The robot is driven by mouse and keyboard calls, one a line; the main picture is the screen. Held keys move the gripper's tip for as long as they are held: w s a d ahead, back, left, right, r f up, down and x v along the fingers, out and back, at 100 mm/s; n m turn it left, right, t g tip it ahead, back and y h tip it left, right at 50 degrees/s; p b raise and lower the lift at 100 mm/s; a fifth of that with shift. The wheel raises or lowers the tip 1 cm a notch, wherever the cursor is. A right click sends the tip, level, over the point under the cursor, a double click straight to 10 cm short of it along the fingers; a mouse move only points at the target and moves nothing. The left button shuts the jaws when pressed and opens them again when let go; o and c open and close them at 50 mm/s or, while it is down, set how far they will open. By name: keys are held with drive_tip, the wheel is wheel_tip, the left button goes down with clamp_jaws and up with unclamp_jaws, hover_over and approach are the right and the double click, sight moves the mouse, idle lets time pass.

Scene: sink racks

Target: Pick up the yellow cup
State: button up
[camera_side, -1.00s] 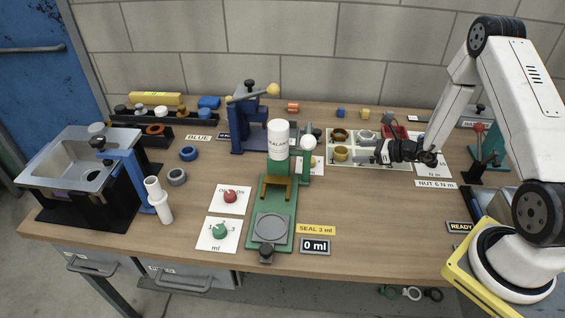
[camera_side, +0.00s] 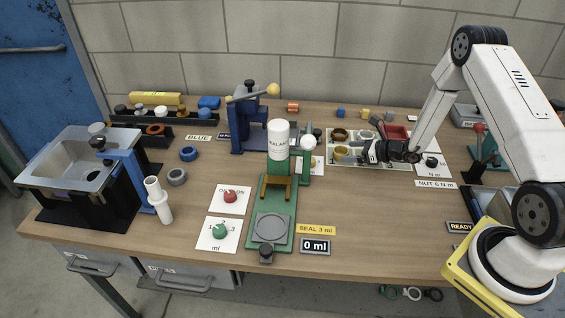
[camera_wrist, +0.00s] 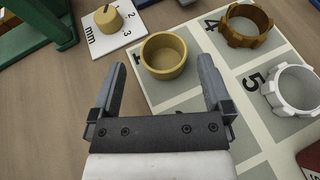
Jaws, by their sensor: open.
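The yellow cup (camera_wrist: 164,54) stands upright on a white numbered mat (camera_wrist: 190,99) in the wrist view, open side up and empty. It also shows in the side view (camera_side: 340,153), just left of my gripper. My gripper (camera_wrist: 157,63) is open, one finger at each side of the cup in the wrist picture. The cup shows around and past the fingertips, with no clear contact. In the side view my gripper (camera_side: 360,153) is low over the mat, and its fingers partly cover the area beside the cup.
A brown ring-shaped part (camera_wrist: 246,24) and a white one (camera_wrist: 292,89) stand on the mat to the right. A dial card with a yellow knob (camera_wrist: 109,19) is at the upper left. A green press stand (camera_side: 281,190) is left of the mat. Bare tabletop lies in front.

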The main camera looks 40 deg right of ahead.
sight(341, 151)
drive_tip(key=shift+x, duration=2)
drive_tip(key=shift+d, duration=0.15)
drive_tip(key=c, duration=1.2)
drive_tip(key=shift+c, duration=0.2)
drive_tip(key=shift+r, duration=1.15)
drive_tip(key=s+a+r, duration=0.3)
drive_tip(key=s+r, duration=0.7)
drive_tip(key=s, duration=0.3)
drive_tip(key=shift+s+a+r, duration=0.25)
drive_tip(key=shift+s+r, duration=0.05)
